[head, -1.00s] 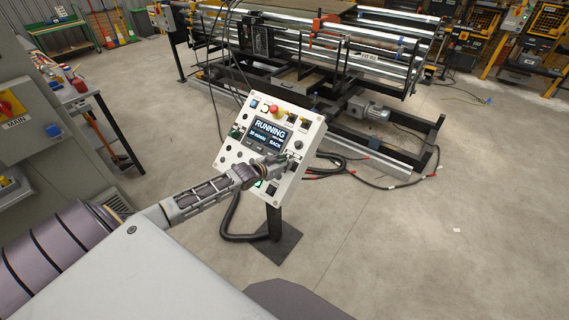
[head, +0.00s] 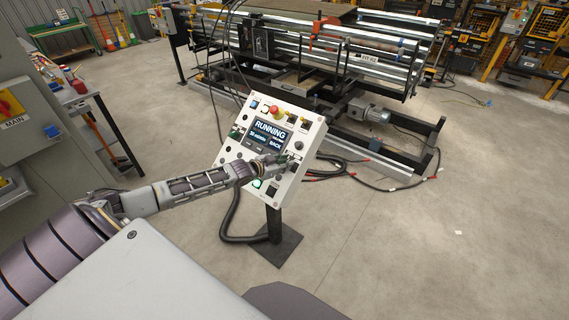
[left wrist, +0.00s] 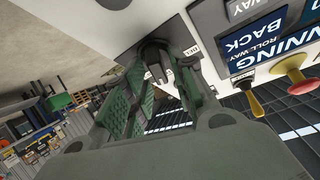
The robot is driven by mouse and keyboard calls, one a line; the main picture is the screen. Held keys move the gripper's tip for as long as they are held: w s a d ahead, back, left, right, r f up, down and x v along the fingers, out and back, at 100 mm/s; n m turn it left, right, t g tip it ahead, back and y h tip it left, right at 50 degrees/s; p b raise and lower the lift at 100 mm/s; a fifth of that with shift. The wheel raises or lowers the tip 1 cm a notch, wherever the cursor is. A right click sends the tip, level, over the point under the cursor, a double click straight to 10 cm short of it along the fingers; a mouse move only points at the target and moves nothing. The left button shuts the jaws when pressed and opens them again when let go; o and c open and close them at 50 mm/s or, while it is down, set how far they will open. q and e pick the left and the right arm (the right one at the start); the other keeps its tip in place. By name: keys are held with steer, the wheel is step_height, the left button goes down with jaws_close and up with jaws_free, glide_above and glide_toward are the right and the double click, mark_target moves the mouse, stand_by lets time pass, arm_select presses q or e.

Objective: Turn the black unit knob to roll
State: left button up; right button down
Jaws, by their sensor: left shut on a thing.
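The white control panel (head: 228,152) stands tilted on a black post, with a lit screen (head: 268,136) that reads RUNNING. My left gripper (head: 289,160) is at the right side of the panel, below and right of the screen. In the left wrist view its green-padded fingers (left wrist: 158,75) are closed around a black knob (left wrist: 155,47) on the panel face. The fingers hide part of the knob, and I cannot read its pointing direction. A small label (left wrist: 192,51) beside it is too small to read surely. My right gripper is out of view.
A red button (head: 275,111) and several other knobs are on the panel close by. A roller machine (head: 330,60) stands behind it. Black cables (head: 330,172) lie on the floor to the right. A grey cabinet (head: 25,110) is at left.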

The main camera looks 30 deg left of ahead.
arm_select(q)
steer(key=shift+w+r, duration=0.1)
steer(key=shift+r, duration=0.1)
steer(key=o, duration=0.7)
steer(key=shift+f, duration=0.15)
steer(key=shift+s, duration=0.25)
steer(key=shift+s+a, duration=0.1)
steer(key=shift+s, duration=0.25)
steer(key=shift+r+v, duration=0.1)
steer(key=shift+v, duration=2.55)
steer(key=shift+r+v, duration=0.15)
steer(key=shift+v, duration=2.55)
